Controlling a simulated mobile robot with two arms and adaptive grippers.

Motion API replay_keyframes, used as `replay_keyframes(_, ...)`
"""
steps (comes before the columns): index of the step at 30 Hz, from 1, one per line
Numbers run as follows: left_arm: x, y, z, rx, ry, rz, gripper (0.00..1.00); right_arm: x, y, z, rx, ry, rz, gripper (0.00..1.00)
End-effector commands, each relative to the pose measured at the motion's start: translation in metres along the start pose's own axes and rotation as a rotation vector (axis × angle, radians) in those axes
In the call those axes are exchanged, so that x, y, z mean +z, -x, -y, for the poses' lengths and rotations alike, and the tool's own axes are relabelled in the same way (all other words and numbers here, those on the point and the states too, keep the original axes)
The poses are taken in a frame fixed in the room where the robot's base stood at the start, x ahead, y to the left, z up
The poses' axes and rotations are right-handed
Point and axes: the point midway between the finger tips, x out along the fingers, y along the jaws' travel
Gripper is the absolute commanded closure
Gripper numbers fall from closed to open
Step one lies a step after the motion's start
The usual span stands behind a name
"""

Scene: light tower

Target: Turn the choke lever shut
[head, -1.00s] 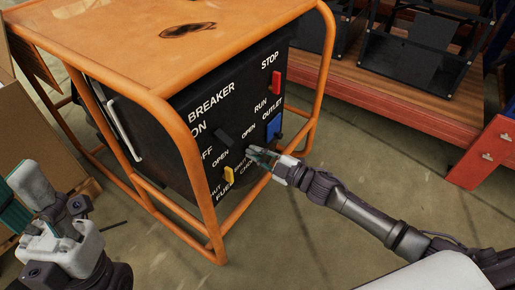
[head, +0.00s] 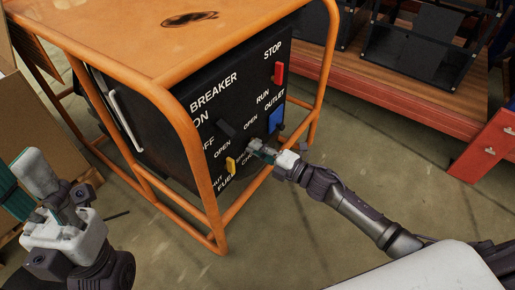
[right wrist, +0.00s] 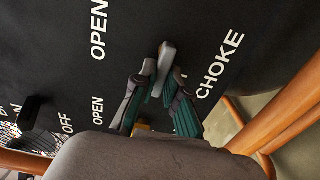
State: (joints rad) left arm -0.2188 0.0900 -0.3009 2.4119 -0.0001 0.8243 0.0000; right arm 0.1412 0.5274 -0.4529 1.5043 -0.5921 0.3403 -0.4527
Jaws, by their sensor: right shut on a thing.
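The choke lever is a small light grey bar (right wrist: 166,62) on the black generator panel, beside the CHOKE label in the right wrist view. My right gripper (right wrist: 164,80) is shut on it, with one teal-padded finger on each side. In the head view my right gripper (head: 262,152) meets the panel near its lower right part and hides the lever. My left gripper (head: 60,185) is open and empty at the lower left of the head view, away from the panel.
The panel also carries a yellow fuel lever (head: 231,165), a black breaker switch (head: 227,128), a blue outlet (head: 275,120) and a red stop switch (head: 278,72). An orange tube frame (head: 196,170) surrounds the generator. A red-edged shelf (head: 425,110) stands behind.

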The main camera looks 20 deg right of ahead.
Motion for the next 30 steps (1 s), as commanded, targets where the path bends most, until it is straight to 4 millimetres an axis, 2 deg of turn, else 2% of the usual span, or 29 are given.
replay_keyframes(16, -0.0009, -0.0025, 0.0007, -0.004, -0.002, -0.01, 0.62, -0.0011, 0.0003, 0.0021, -0.002, 0.025, -0.002, 1.0)
replay_keyframes(17, -0.0009, -0.0024, 0.0007, -0.004, -0.002, -0.01, 0.62, -0.0011, 0.0003, 0.0021, -0.003, 0.025, -0.002, 0.84)
replay_keyframes(21, -0.001, -0.0017, 0.0008, -0.005, -0.002, -0.008, 0.62, -0.0009, 0.0002, 0.0018, -0.002, 0.024, -0.001, 0.62)
replay_keyframes(30, 0.0004, 0.0009, 0.0007, 0.0, -0.002, 0.002, 0.62, -0.0002, 0.0012, 0.0011, -0.001, 0.023, 0.0, 0.62)
